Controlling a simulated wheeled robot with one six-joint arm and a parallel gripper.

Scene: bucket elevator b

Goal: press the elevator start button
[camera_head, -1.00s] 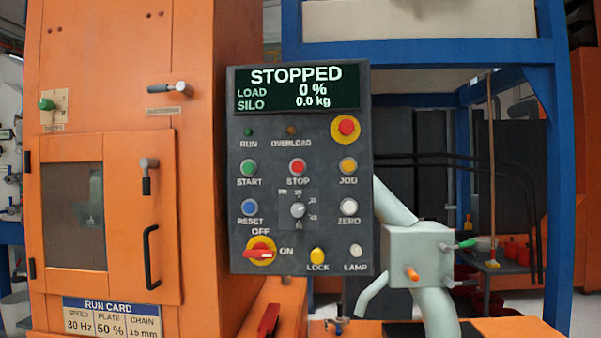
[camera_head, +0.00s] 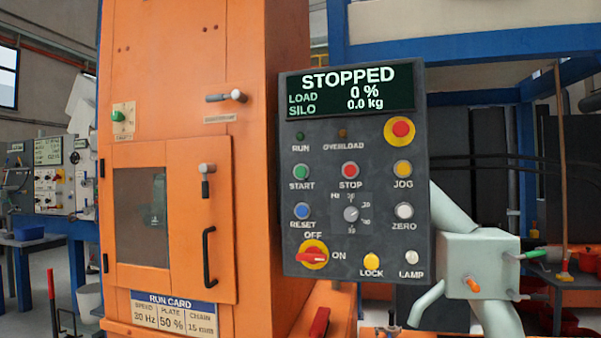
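The green start button (camera_head: 301,172) sits on the left of the dark control panel (camera_head: 330,150), above the label START. The red stop button (camera_head: 350,171) is just right of it. The display (camera_head: 350,90) reads STOPPED, load 0 %, silo 0.0 kg. The red rotary switch (camera_head: 313,255) on its yellow plate has its handle lying roughly sideways, by the ON label. My gripper is not in the picture, so its place relative to the button cannot be seen.
The orange elevator casing (camera_head: 255,130) with its closed door (camera_head: 190,260) stands left of the panel. A pale grey box with pipes (camera_head: 465,250) is at the lower right. A red-and-yellow button (camera_head: 399,130) is at the panel's upper right. A blue frame (camera_head: 470,48) stands behind.

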